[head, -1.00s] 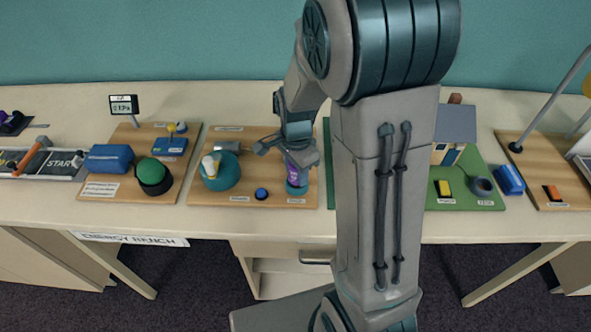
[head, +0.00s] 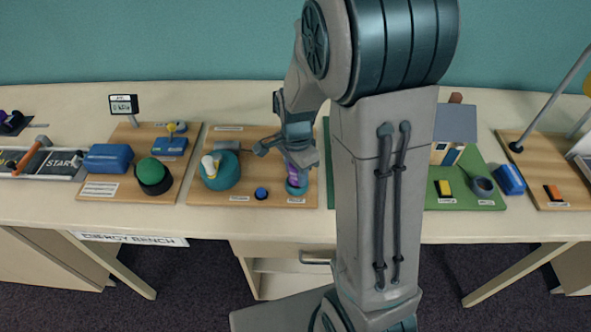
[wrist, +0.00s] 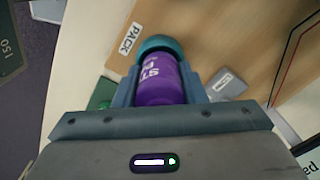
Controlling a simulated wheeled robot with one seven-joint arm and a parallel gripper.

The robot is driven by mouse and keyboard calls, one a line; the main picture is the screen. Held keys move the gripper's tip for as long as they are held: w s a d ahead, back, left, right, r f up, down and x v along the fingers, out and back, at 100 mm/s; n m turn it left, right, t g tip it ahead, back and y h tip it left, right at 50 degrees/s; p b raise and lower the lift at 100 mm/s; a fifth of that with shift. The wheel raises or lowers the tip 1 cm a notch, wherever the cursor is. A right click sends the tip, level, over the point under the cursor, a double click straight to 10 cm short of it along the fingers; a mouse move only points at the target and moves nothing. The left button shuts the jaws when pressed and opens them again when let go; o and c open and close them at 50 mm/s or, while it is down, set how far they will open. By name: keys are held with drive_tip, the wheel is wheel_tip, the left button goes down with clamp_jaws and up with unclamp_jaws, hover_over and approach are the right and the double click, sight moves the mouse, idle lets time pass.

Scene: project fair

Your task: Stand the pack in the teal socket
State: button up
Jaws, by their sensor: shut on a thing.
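The purple pack (wrist: 160,85), a cylinder with white lettering, is between the fingers of my gripper (wrist: 157,92) in the wrist view. My gripper (head: 295,163) is shut on it over the wooden board in the head view, where part of the purple pack (head: 298,180) shows below the fingers. The teal socket (wrist: 157,44) shows as a round rim at the pack's far end, beside a PACK label. In the head view the teal socket (head: 297,190) lies directly under the pack. I cannot tell how deep the pack's lower end sits in it.
A teal round housing (head: 222,172) with a white part and a blue button (head: 261,193) are on the same wooden board (head: 280,200). A green dome (head: 152,171) and a blue block (head: 109,157) stand farther left. A model house (head: 455,130) is to the right, behind my arm.

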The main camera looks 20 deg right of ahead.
drive_tip(key=shift+f+b, duration=0.4)
drive_tip(key=shift+f, duration=0.3)
drive_tip(key=o, duration=0.7)
drive_tip(key=shift+r, duration=0.15)
wheel_tip(320, 180, up, 11)
drive_tip(key=p, duration=0.9)
drive_tip(key=shift+s+r, duration=0.1)
drive_tip(key=shift+r, duration=0.05)
drive_tip(key=s+r+n+t, duration=0.1)
drive_tip(key=s+r+n, duration=0.3)
drive_tip(key=s+r+n+t+b, duration=0.1)
drive_tip(key=s+r+n, duration=0.3)
drive_tip(key=s+n, duration=0.1)
drive_tip(key=s+r+n+t+b, duration=0.1)
drive_tip(key=s+r+n, duration=0.3)
drive_tip(key=s+n, duration=0.1)
drive_tip(key=shift+t, duration=0.4)
